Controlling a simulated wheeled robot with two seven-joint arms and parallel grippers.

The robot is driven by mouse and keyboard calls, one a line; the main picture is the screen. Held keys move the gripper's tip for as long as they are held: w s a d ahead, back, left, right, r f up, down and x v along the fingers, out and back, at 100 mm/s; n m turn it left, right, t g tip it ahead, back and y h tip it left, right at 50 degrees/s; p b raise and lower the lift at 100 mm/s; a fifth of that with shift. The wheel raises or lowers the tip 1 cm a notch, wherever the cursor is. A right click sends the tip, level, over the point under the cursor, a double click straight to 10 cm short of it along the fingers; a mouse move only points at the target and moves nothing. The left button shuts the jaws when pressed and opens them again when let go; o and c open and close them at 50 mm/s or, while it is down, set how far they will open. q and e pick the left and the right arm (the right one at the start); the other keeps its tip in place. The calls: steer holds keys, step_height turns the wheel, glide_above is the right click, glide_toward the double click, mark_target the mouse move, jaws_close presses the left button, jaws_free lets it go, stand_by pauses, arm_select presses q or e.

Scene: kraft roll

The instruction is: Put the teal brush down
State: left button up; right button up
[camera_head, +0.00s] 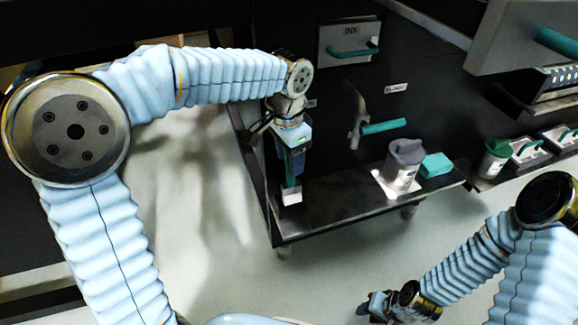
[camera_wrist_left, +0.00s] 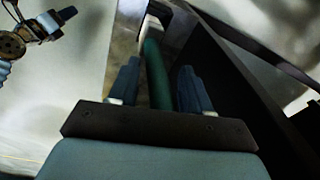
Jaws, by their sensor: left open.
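The teal brush has a teal handle (camera_head: 292,180) and a pale block-shaped end (camera_head: 291,197), which appears at the left part of the dark shelf (camera_head: 335,210). I cannot tell whether that end touches the shelf. My left gripper (camera_head: 292,158) is over the handle, pointing down. In the left wrist view, the handle (camera_wrist_left: 158,80) lies between the two spread fingers of my left gripper (camera_wrist_left: 157,88), with gaps beside it. My right gripper (camera_head: 372,306) is at the lower right, away from the brush; its opening is not clear.
A grey lidded cup (camera_head: 402,165) and a teal block (camera_head: 436,165) stand on the shelf's right part. A teal handle (camera_head: 384,126) sticks out behind. An INK drawer (camera_head: 348,42) is above. A green cup (camera_head: 494,158) stands further right. The shelf's middle is clear.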

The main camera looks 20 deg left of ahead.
arm_select(q)
steer(key=shift+g, duration=0.4)
steer(key=r+p, duration=0.1)
steer(key=r, duration=0.5)
steer(key=s+r+p, duration=0.1)
steer(key=r, duration=0.2)
steer(key=shift+p, duration=0.35)
steer(key=shift+s, duration=0.1)
